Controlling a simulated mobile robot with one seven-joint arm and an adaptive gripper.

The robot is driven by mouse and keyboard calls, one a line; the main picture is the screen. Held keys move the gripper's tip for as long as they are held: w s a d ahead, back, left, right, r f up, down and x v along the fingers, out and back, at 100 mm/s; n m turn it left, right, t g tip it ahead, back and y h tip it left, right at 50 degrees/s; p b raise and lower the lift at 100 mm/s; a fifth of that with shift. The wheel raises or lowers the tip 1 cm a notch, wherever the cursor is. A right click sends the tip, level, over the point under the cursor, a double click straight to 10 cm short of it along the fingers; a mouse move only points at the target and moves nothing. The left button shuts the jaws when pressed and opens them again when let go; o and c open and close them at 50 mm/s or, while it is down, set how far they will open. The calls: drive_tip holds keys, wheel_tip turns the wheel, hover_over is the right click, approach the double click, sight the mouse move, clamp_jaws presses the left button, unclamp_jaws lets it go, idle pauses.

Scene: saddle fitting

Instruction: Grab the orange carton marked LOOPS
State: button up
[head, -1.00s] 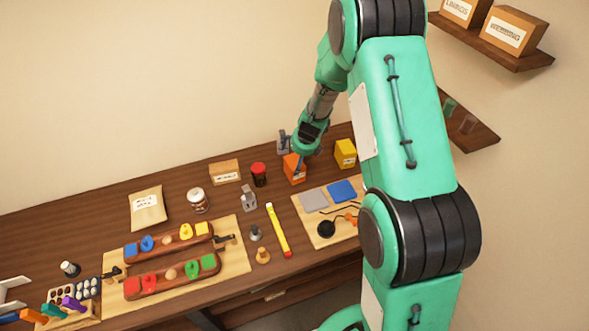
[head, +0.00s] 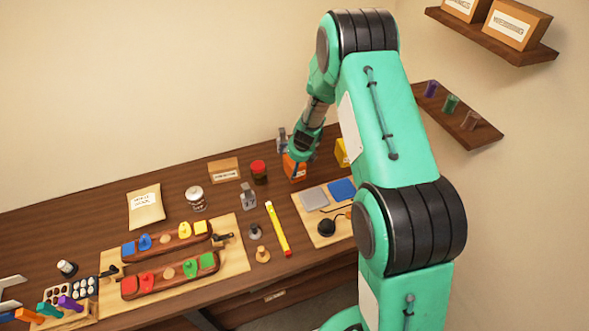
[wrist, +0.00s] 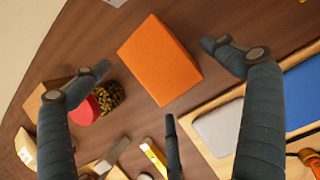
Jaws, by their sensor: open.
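The orange carton (head: 295,169) stands near the back of the workbench, just under my gripper in the head view. No lettering on it can be read in these frames. In the wrist view the plain orange carton (wrist: 160,60) lies ahead and between my spread fingers. My gripper (wrist: 155,75) is open and empty. One finger is left of the carton, one is right of it, and a third shows below it. A clear gap of wood shows between the fingers and the carton. In the head view my gripper (head: 297,152) partly hides the carton's top.
A red-lidded jar (head: 259,173) stands left of the carton, close to my left finger in the wrist view. A yellow carton (head: 341,153) is to the right, partly behind my arm. A board with grey and blue pads (head: 313,198) lies in front.

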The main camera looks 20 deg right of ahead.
drive_tip(key=shift+w+f, duration=0.1)
drive_tip(key=shift+f, duration=0.05)
drive_tip(key=shift+b+x, duration=0.45)
drive_tip(key=shift+x, duration=2.15)
drive_tip(key=shift+w+a, duration=0.1)
drive_tip(key=shift+a, duration=0.05)
drive_tip(key=shift+c, duration=0.3)
drive_tip(key=c, duration=1.5)
